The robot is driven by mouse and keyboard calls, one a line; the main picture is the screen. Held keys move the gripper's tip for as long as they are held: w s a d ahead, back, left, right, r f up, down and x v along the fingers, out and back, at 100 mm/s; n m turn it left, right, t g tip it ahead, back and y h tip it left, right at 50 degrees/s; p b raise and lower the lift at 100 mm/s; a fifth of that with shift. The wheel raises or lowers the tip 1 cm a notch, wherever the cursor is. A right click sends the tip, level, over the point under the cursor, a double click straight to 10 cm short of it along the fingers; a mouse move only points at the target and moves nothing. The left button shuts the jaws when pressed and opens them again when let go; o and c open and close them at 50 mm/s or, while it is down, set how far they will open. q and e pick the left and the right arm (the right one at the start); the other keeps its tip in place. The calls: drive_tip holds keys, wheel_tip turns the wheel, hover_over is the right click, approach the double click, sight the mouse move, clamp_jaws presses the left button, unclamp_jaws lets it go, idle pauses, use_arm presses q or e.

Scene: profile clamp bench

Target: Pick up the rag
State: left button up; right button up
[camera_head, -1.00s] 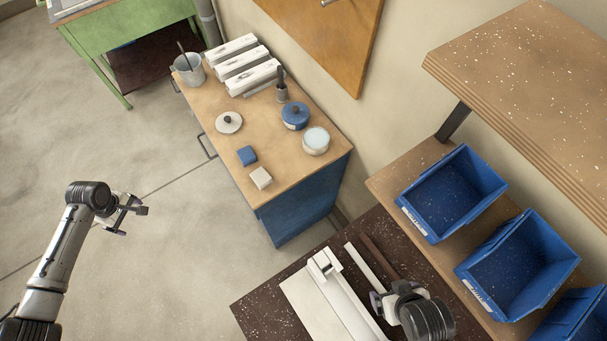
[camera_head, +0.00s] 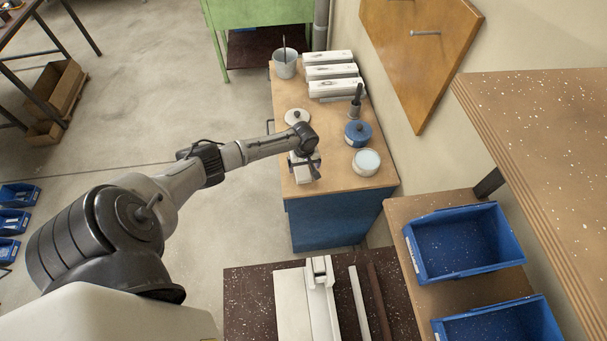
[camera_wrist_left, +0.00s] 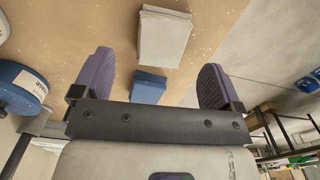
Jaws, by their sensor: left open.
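Two small folded-looking pads lie on the wooden bench top: a pale grey one (camera_wrist_left: 164,38) with layered edges and a blue one (camera_wrist_left: 149,88). Either could be the rag; I cannot tell which. My left gripper (camera_head: 305,170) is over the near end of the bench and hides the pads in the head view. In the left wrist view its two purple-padded fingers (camera_wrist_left: 158,65) are wide apart and empty. The blue pad shows between them, partly hidden by the gripper body, and the pale pad lies beyond. My right gripper is out of view.
The bench (camera_head: 345,190) also holds a blue lidded tin (camera_head: 358,133), a round pale-topped tin (camera_head: 366,162), a white lid (camera_head: 297,117), a grey pot (camera_head: 285,64) and several white boxes (camera_head: 331,72). Blue bins (camera_head: 463,242) stand right. Floor left of the bench is clear.

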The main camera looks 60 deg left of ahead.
sight(303, 173)
use_arm(q)
drive_tip(key=shift+s+f+b, duration=0.15)
drive_tip(key=shift+f+b, duration=0.2)
drive_tip(key=shift+f, duration=2.55)
drive_tip(key=c, duration=1)
drive_tip(key=shift+r, duration=0.1)
drive_tip(key=shift+a+r, duration=0.1)
drive_tip(key=shift+r, duration=0.35)
drive_tip(key=r, duration=0.2)
drive_tip(key=d+r+p, duration=0.1)
drive_tip(key=shift+d+r, duration=0.1)
drive_tip(key=shift+r, duration=0.3)
drive_tip(key=w+d+r, duration=0.3)
drive_tip(key=d+r, duration=0.3)
drive_tip(key=d, duration=0.4)
